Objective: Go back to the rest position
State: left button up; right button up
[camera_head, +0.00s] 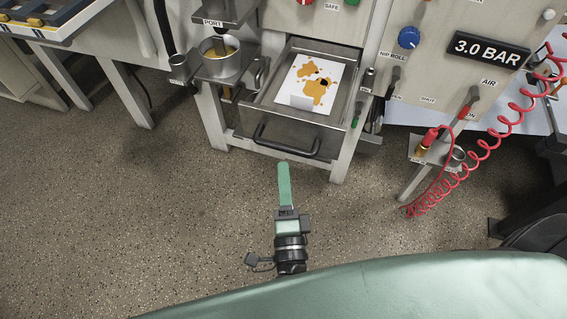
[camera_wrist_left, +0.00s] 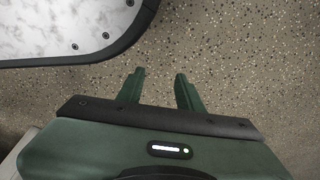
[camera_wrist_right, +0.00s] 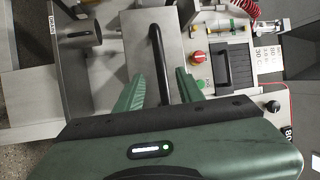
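My right gripper (camera_head: 284,168) is over the floor in front of the open drawer's black handle (camera_head: 285,143). It is seen edge-on there, so its fingers overlap. In the right wrist view its two green fingers (camera_wrist_right: 160,73) stand apart. The black handle (camera_wrist_right: 156,50) shows between and beyond them, and nothing is held. My left gripper (camera_wrist_left: 158,72) shows only in its own wrist view. Its fingers are apart and empty above the speckled floor. The metal drawer (camera_head: 258,104) is pulled out. A white sheet (camera_head: 330,102) with orange patches lies in it.
A metal cup (camera_head: 221,70) stands left of the drawer. A coiled red hose (camera_head: 487,143) hangs at the right by a small side shelf. A blue knob (camera_head: 409,38) is on the panel above. The floor (camera_head: 130,220) at left is clear.

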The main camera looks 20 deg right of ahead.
pick_arm(q)
jog(key=shift+s+f, duration=0.1)
jog(key=shift+s, duration=0.3)
jog(key=shift+w, duration=0.1)
